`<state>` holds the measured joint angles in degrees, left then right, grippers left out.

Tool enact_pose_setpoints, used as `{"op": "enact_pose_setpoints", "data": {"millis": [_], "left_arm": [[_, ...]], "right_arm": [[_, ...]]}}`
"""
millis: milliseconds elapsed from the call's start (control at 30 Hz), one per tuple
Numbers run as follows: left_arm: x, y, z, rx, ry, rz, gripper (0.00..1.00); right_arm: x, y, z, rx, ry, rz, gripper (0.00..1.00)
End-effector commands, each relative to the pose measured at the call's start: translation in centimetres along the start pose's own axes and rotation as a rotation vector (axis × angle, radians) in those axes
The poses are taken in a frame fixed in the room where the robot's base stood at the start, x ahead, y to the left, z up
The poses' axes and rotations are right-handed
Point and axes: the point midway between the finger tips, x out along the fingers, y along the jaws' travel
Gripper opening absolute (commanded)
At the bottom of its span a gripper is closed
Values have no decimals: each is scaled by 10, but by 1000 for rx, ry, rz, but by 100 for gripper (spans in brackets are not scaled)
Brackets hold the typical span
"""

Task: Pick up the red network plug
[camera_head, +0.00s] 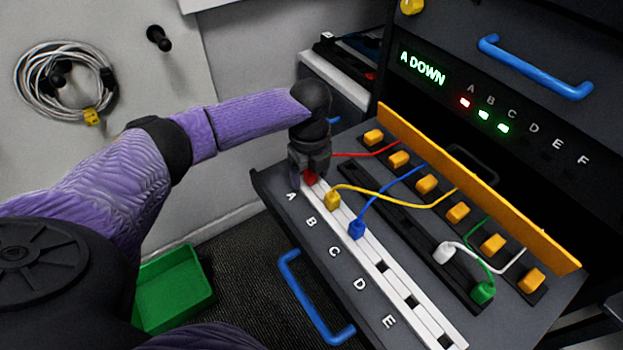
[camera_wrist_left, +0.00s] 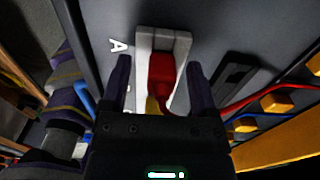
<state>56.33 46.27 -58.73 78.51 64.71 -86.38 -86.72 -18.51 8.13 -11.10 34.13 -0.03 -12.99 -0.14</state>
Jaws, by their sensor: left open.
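The red network plug (camera_head: 311,178) sits at the A end of the white socket strip (camera_head: 384,266), with its red cable running right to the orange blocks. In the left wrist view the red plug (camera_wrist_left: 161,82) lies between the two fingers of my left gripper (camera_wrist_left: 160,85), with a visible gap on each side. In the head view my left gripper (camera_head: 308,178) points down over the plug and partly hides it. My left gripper is open. My right gripper is not in view.
A yellow plug (camera_head: 332,201) stands close by at B and a blue plug (camera_head: 357,229) at C. White (camera_head: 444,252) and green (camera_head: 483,292) plugs lie in the dark strip. An orange panel (camera_head: 480,190) rises behind. A green bin (camera_head: 174,287) stands on the floor.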

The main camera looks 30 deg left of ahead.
Motion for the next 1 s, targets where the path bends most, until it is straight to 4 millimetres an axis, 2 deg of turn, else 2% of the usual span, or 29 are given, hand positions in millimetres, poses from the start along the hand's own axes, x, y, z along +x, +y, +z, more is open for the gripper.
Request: {"op": "enact_pose_setpoints", "data": {"millis": [133, 400, 500, 800, 867, 1000], "left_arm": [[-2, 0, 0, 0, 0, -2, 74], [-2, 0, 0, -1, 0, -2, 17], [-2, 0, 0, -1, 0, -2, 0], [-5, 0, 0, -1, -1, -3, 0], [-14, -1, 0, -1, -1, -5, 0], [-54, -1, 0, -2, -2, -8, 0]], "right_arm": [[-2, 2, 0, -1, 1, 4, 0], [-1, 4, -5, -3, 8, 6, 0], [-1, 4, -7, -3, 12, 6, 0], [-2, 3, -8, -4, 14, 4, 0], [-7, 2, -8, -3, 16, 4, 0], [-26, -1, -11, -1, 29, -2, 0]]}}
